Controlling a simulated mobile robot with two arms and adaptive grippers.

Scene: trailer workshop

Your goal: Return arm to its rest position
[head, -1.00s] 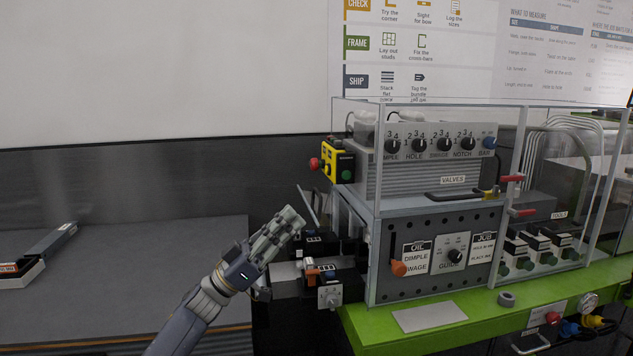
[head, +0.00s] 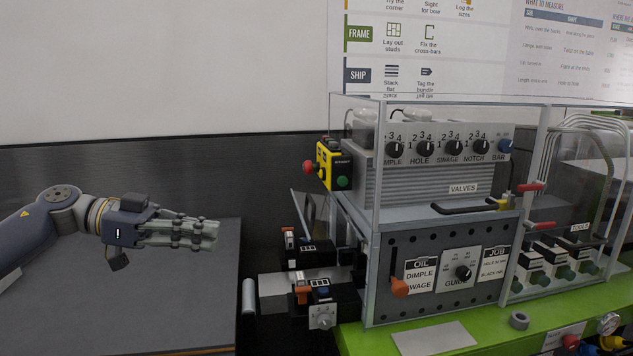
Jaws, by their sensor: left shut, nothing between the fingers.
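My left gripper (head: 205,236) is at the left of the head view, above the dark grey bench top. Its arm comes in from the left edge and lies nearly level, with the fingers pointing right. The fingers are shut together with nothing between them. It is clear of the machine, with a gap between the fingertips and the black fixtures (head: 318,292) at the machine's left side. My right gripper is not in the head view.
The machine (head: 440,250) with clear guards stands on a green base (head: 350,338) at right. A yellow control box (head: 325,165) with a red button juts from its left side. The grey bench top (head: 180,310) at left is largely clear around my arm.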

